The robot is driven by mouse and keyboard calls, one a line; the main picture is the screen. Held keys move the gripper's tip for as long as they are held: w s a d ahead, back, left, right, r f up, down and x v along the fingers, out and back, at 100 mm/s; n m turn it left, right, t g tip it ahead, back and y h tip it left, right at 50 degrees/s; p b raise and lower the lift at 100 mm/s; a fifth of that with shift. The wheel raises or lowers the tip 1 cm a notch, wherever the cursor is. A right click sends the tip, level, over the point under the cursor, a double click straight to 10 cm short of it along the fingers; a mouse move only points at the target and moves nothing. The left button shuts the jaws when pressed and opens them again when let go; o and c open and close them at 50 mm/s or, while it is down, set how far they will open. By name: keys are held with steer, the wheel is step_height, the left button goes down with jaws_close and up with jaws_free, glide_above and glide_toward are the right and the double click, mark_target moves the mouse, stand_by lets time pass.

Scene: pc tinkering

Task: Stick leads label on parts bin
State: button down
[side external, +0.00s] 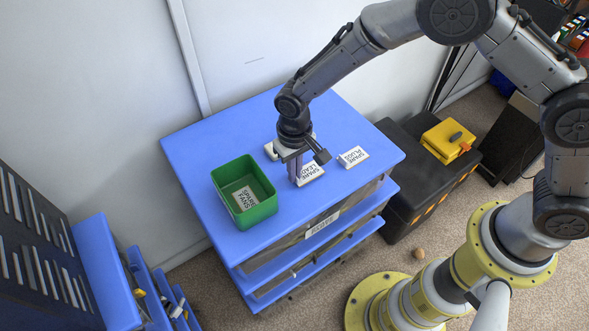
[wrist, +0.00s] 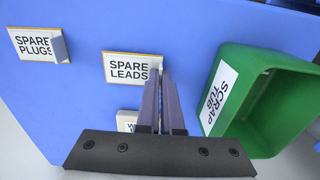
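The SPARE LEADS label (wrist: 130,69) is a white plate with an orange edge, lying on the blue bench top. In the side view the label (side external: 311,173) is right of the green bin. My gripper (side external: 295,178) points down at the label's edge. In the wrist view its fingers (wrist: 161,76) are close together at the label's right end, seemingly around its small tab, which they mostly hide. The green open bin (wrist: 234,62) stands apart from the gripper. A white label reading SCRAP TUB is on its wall (wrist: 220,98); the bin also shows in the side view (side external: 229,176).
A SPARE PLUGS label (wrist: 35,46) with a raised grey tab lies beside the leads label; it also shows in the side view (side external: 352,157). Another white label (wrist: 127,120) is partly hidden behind my gripper. The bench top (side external: 210,140) is otherwise clear.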

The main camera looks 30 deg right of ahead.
steer(key=shift+f, duration=0.55)
stand_by(1.0)
steer(key=c, duration=1)
jaws_free()
steer(key=shift+r, duration=0.15)
step_height(320, 180, up, 14)
steer(key=shift+d+f, duration=0.1)
steer(key=shift+f, duration=0.1)
